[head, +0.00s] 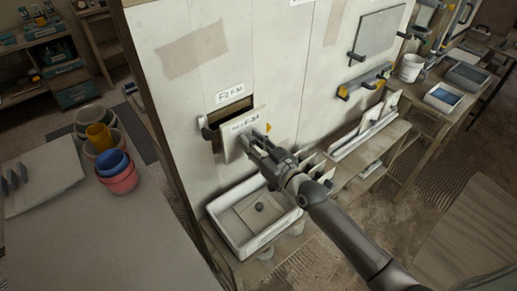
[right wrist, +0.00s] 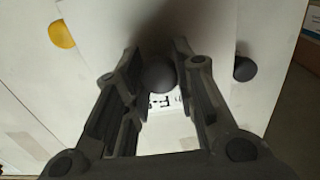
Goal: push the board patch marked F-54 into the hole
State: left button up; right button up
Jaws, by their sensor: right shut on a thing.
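The board patch (head: 241,146), a pale square plate whose label reads roughly F-54, stands upright in front of the wall hole (head: 218,112). It hides the hole's lower right part; dark opening shows above and to its left. A label, "Fill F-54", sits above the hole. My right gripper (head: 261,143) is shut on the patch's dark round knob (right wrist: 160,75), which shows between its fingers in the right wrist view (right wrist: 158,65). The patch appears tilted against the opening; whether it touches the edge I cannot tell. My left gripper is out of view.
A dark knob (head: 207,131) and a yellow knob (head: 268,127) flank the hole. A white tray (head: 216,213) holding a knobbed plate stands below. A rack (head: 350,143) of upright plates is at right. A table with stacked bowls (head: 117,178) is at left.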

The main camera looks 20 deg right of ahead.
jog(key=b+x, duration=0.2)
jog(key=x, duration=0.4)
jog(key=shift+w+a, duration=0.15)
jog(key=shift+w, duration=0.15)
dwell(0.9)
jog(key=o, duration=1)
jog(key=shift+o, duration=0.2)
jog(key=shift+f, duration=0.15)
jog(key=shift+o, duration=1)
